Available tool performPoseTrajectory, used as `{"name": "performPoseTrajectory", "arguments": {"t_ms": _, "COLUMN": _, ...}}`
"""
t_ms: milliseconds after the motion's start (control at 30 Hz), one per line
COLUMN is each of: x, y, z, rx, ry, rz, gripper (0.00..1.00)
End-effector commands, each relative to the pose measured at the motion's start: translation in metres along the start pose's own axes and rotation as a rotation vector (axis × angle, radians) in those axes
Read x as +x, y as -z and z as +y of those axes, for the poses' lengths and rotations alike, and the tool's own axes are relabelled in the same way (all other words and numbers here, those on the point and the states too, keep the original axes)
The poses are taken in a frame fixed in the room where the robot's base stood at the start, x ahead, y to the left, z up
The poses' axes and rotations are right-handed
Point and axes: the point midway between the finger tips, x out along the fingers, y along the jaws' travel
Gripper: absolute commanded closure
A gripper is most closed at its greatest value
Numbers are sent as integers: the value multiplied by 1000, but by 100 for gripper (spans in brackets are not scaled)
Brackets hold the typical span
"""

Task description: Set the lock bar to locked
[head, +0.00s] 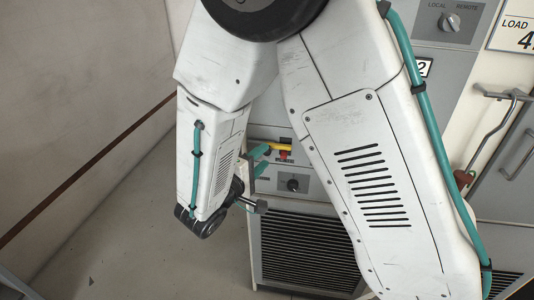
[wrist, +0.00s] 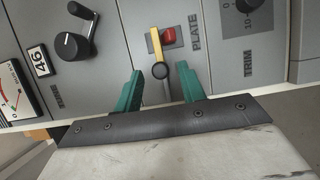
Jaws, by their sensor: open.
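The lock bar (wrist: 155,45) is a narrow yellow bar with a round grey end, on the grey panel marked PLATE. In the wrist view it points up the picture, beside a red switch or button (wrist: 168,36) and partly along its left edge. The bar also shows in the head view (head: 281,147), lying nearly level just above the red part. My gripper (wrist: 160,69) is open, its two green fingers on either side of the bar's round end. I see space between each finger and the bar. Whether the fingertips touch the panel I cannot tell.
In the wrist view a black crank knob (wrist: 73,45) is at left, and a TRIM dial (wrist: 245,20) at upper right. The head view shows a black knob (head: 293,184) and a vent grille (head: 307,250) below the bar. A wall (head: 80,90) stands at left, with free floor before it.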

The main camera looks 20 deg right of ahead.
Motion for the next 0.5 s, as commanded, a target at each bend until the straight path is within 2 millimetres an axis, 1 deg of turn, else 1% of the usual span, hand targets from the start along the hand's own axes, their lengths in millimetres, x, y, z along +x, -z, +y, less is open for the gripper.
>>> {"name": "performPoseTrajectory", "arguments": {"t_ms": 33, "x": -10, "y": 1, "z": 0, "rx": 0, "ry": 0, "rz": 5, "gripper": 60}}
{"name": "performPoseTrajectory", "arguments": {"t_ms": 200, "x": -32, "y": 0, "z": 0, "rx": 0, "ry": 0, "rz": 2, "gripper": 60}}
{"name": "performPoseTrajectory", "arguments": {"t_ms": 333, "x": -40, "y": 0, "z": 0, "rx": -1, "ry": 0, "rz": 0, "gripper": 60}}
{"name": "performPoseTrajectory", "arguments": {"t_ms": 500, "x": -40, "y": -1, "z": 0, "rx": -1, "ry": 0, "rz": -1, "gripper": 60}}
